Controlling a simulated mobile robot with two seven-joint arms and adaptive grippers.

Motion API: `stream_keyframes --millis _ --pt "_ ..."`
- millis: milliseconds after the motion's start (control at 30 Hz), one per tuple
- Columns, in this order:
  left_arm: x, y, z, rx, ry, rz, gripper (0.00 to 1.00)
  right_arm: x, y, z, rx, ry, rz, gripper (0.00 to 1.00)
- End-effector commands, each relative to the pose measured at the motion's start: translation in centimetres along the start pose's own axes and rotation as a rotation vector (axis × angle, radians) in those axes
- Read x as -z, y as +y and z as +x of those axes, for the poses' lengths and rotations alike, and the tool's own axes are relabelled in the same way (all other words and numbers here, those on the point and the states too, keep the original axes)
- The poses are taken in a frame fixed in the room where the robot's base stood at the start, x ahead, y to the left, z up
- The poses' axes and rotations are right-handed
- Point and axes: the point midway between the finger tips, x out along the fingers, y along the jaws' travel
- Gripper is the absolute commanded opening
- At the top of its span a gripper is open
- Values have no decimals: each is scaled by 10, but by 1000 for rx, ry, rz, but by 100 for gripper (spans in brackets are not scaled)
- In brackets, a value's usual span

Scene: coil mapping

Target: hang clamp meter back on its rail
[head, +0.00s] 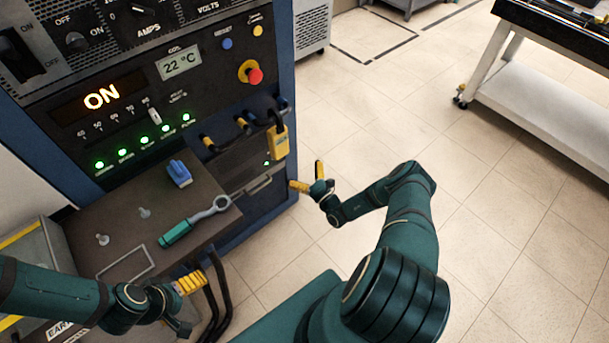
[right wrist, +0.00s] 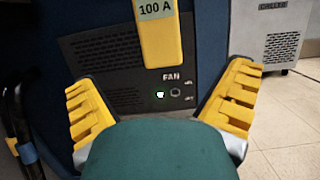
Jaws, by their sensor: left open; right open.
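The clamp meter (head: 278,143), a yellow body with a dark loop at its top, hangs upright at the right side of the cabinet front. Its lower part, labelled 100 A, shows in the right wrist view (right wrist: 160,40). I cannot tell what its loop is around. My right gripper (head: 309,178) is open and empty, a little below and to the right of the meter; in the wrist view its yellow fingers stand apart, below the meter. My left gripper (head: 190,285) is open at the shelf's front edge, partly hidden.
The cabinet shelf (head: 120,238) holds a teal-handled ring tool (head: 195,222), a blue block (head: 180,173) and small pegs. Thick dark cables (head: 215,290) hang beside my left gripper. A red stop button (head: 254,76) sits above the meter.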

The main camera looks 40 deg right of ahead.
Motion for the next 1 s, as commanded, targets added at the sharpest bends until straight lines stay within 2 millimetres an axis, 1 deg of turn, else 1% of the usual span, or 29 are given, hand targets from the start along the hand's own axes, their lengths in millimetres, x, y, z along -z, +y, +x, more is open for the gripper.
stream_keyframes --millis 33,567,700,800,1000 --pt "0 0 1 0 0 0 100 0 1 8 -3 -2 -1 100" --pt "1 -4 12 0 6 0 100 0 2 80 -5 -1 0 100" --pt "2 -8 21 1 10 1 100 2 1 98 -5 -2 0 100" --pt "3 -10 26 1 12 1 100 2 1 110 -4 -1 0 100" --pt "4 -12 32 1 16 2 100 1 2 126 -4 0 1 100"
